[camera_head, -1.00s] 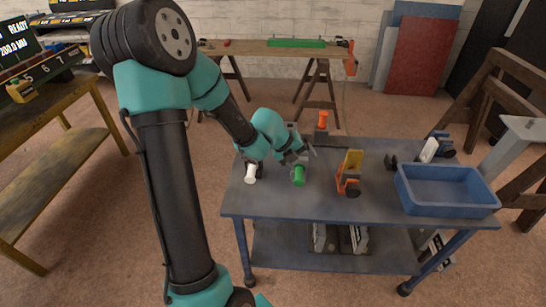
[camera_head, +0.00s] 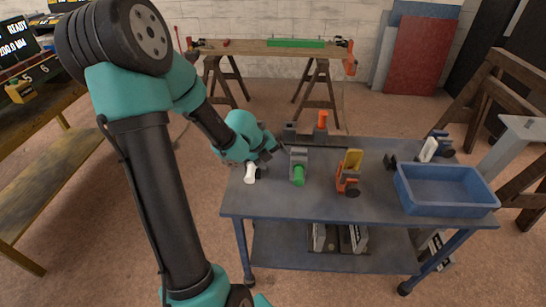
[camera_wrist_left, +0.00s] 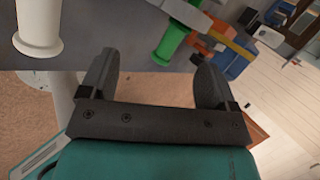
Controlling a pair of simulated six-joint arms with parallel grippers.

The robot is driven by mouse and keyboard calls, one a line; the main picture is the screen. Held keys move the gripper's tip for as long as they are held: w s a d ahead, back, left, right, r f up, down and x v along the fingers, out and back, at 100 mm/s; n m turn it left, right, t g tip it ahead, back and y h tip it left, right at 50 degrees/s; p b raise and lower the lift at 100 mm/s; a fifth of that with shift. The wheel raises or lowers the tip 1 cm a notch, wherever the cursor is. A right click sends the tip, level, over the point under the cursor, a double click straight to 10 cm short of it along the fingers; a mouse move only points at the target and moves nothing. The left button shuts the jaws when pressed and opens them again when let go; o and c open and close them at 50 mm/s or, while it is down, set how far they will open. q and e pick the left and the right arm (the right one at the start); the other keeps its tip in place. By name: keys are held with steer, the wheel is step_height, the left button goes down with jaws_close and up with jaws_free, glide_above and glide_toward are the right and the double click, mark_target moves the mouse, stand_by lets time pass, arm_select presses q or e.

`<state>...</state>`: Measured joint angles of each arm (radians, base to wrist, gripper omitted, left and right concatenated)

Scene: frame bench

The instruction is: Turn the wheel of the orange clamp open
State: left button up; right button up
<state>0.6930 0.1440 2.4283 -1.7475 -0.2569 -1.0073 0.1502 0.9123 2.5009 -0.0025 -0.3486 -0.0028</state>
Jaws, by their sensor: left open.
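The orange clamp (camera_head: 346,178) stands on the blue-grey table in the head view, with a dark round wheel (camera_head: 353,191) on its front and a yellow block (camera_head: 352,159) at its top. In the left wrist view, orange and yellow parts (camera_wrist_left: 222,30) show past the right finger; the wheel cannot be made out there. My left gripper (camera_head: 276,150) is open and empty. It is left of the orange clamp and apart from it, between a white-handled tool (camera_head: 250,173) and a green-handled one (camera_head: 298,176). In the wrist view, the open fingers (camera_wrist_left: 155,68) show clearly.
The green handle stands between my left gripper and the orange clamp. A blue bin (camera_head: 447,207) is on the table's right. An orange-topped post (camera_head: 322,120) stands at the back edge.

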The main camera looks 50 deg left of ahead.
mark_target(349, 188)
arm_select(q)
steer(key=shift+m+h, duration=0.9)
steer(key=w+d, duration=0.1)
steer(key=d, duration=0.1)
steer(key=w+d, duration=0.2)
steer(key=w+d+r, duration=0.1)
steer(key=w+d, duration=0.1)
steer(key=shift+w+d, duration=0.1)
steer(key=shift+d, duration=0.1)
steer(key=w+d+r+m+g+h, duration=0.1)
steer(key=w+d, duration=0.3)
steer(key=d, duration=0.5)
steer(key=shift+m+h, duration=0.3)
steer(key=shift+m, duration=0.4)
steer(key=shift+s+x, duration=0.1)
steer(key=shift+x, duration=4.25)
steer(key=shift+s+x, duration=0.15)
steer(key=shift+x, duration=4.2)
steer(key=shift+f, duration=0.15)
steer(key=shift+c, duration=0.3)
